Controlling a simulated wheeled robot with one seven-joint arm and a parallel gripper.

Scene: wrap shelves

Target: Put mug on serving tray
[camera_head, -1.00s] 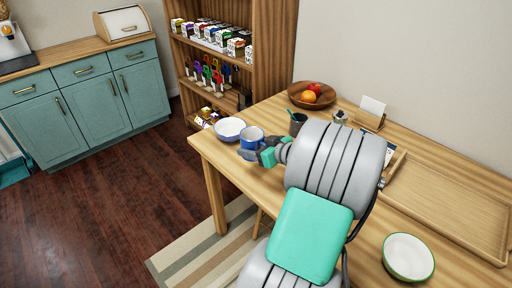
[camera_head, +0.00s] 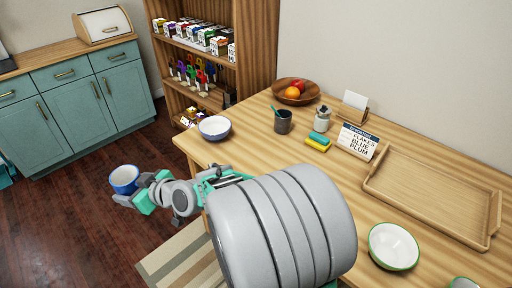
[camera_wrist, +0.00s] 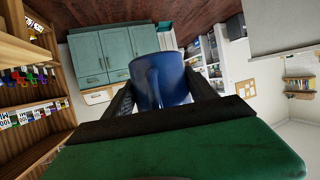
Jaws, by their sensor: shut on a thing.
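The blue mug (camera_head: 124,180), white inside, is held in my gripper (camera_head: 132,196) in the head view, out over the dark floor to the left of the table. In the wrist view the mug (camera_wrist: 160,80) sits between the two dark fingers of my gripper (camera_wrist: 162,98), with its handle facing the camera. The gripper is shut on the mug. The wooden serving tray (camera_head: 381,186) lies empty on the right part of the table, well apart from the mug.
On the table (camera_head: 245,150) stand a blue-white bowl (camera_head: 214,128), a dark cup (camera_head: 283,122), a fruit bowl (camera_head: 296,94), a jar (camera_head: 322,119), sponges (camera_head: 318,142), a sign (camera_head: 357,141) and a green-rimmed bowl (camera_head: 393,246). A shelf (camera_head: 255,70) stands behind.

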